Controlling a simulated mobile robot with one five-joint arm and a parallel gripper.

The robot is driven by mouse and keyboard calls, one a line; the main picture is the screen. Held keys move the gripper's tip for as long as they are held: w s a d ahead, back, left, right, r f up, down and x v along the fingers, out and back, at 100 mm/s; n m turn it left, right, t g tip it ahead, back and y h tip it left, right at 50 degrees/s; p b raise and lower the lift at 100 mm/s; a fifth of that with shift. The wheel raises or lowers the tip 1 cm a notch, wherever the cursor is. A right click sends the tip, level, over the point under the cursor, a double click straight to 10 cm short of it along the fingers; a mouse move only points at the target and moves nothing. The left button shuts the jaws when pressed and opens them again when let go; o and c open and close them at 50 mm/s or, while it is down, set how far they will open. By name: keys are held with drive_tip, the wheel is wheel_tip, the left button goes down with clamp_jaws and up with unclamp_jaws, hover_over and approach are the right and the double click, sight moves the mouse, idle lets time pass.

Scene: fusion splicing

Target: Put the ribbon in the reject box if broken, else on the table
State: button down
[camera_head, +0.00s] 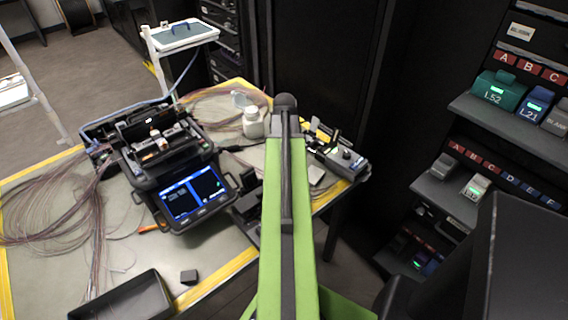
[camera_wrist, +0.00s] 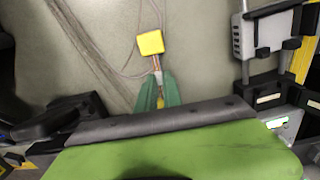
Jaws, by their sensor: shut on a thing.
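My gripper (camera_wrist: 158,92), with green fingers, is shut on the ribbon (camera_wrist: 156,64), a thin brownish strip seen in the wrist view. A yellow block (camera_wrist: 150,42) sits on the ribbon just beyond the fingertips, and thin fibres run on from it. I cannot tell whether the ribbon is broken. In the head view my arm hides the gripper and ribbon. The table (camera_head: 225,262) is grey-green with yellow edges. An open black box (camera_head: 125,298) stands at its near edge; no label shows, so I cannot tell if it is the reject box.
A fusion splicer (camera_head: 160,150) with a lit blue screen (camera_head: 190,193) stands mid-table, with fibre bundles (camera_head: 55,205) to its left. A white bottle (camera_head: 252,122) and a grey device (camera_head: 340,158) are near my arm. Shelves (camera_head: 500,115) stand right.

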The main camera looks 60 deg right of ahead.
drive_tip(key=c, duration=1.5)
unclamp_jaws()
drive_tip(key=shift+f, duration=0.1)
wheel_tip(320, 180, up, 12)
drive_tip(key=p, duration=1.2)
